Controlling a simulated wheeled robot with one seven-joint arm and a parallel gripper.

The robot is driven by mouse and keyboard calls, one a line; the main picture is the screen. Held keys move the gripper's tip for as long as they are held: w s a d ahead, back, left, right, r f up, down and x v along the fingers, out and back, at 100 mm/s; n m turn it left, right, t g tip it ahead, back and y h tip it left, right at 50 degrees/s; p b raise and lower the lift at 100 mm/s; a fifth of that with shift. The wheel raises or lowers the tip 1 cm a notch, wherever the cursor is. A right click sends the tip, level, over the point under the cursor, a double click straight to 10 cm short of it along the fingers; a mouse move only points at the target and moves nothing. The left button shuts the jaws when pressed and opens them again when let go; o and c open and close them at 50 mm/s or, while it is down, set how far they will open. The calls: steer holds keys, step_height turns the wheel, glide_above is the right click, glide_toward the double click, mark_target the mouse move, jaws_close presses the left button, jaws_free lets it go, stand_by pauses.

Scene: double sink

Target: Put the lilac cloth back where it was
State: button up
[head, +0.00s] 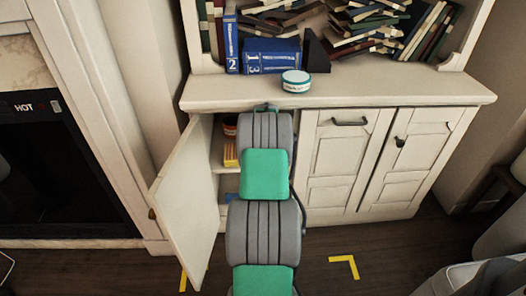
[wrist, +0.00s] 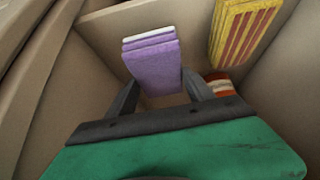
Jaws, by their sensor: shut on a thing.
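The lilac cloth (wrist: 154,68) is a folded stack with a pale edge at its top in the wrist view. My gripper (wrist: 158,82) has a finger on each side of it and is shut on it. In the head view my arm reaches into the left part of the white cabinet (head: 354,93), whose door (head: 186,190) stands open. The gripper and the cloth are hidden there behind the arm. I cannot tell whether the cloth touches a shelf.
A yellow striped thing (wrist: 243,30) and a red, white and orange thing (wrist: 219,86) are close to the right of the cloth in the wrist view. Cabinet walls are near. A round white tub (head: 296,82) and blue books (head: 270,55) stand on the cabinet top.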

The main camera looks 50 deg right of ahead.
step_height(320, 180, down, 4)
steer(key=shift+r+b, duration=0.15)
steer(key=shift+b, duration=0.45)
steer(key=o, duration=1.4)
steer(key=shift+o, duration=0.2)
steer(key=p+v, duration=0.3)
steer(key=v, duration=0.9)
steer(key=shift+s+a, duration=0.1)
